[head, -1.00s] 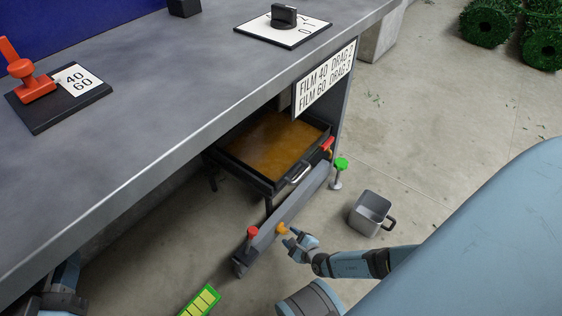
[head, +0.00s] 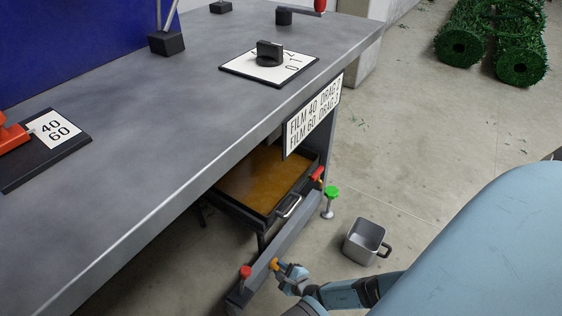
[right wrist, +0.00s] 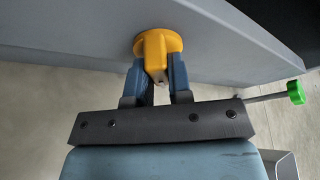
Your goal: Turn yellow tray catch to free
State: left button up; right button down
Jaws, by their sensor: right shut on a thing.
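The yellow catch (head: 274,263) sits on the grey rail (head: 292,238) below the bench, in front of the tray (head: 262,181). In the right wrist view the catch (right wrist: 157,50) has a round base and a tab pointing toward my gripper. My right gripper (head: 284,269) is at the catch; in the right wrist view its two blue fingers (right wrist: 158,78) are shut on the tab, one on each side. The tray is dark-framed with an amber surface and a light handle (head: 289,206). My left gripper is not in view.
A red knob (head: 245,272) stands near the rail's near end, a red catch (head: 317,173) near its far end. A green-topped post (head: 331,193) and a grey bin (head: 365,241) stand to the right. The bench (head: 160,130) overhangs the tray.

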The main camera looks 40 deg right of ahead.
jog(key=n+t+h, duration=0.1)
jog(key=n, duration=0.1)
jog(key=shift+n, duration=0.3)
jog(key=c, duration=1)
grip_release()
jog(key=shift+c, duration=0.2)
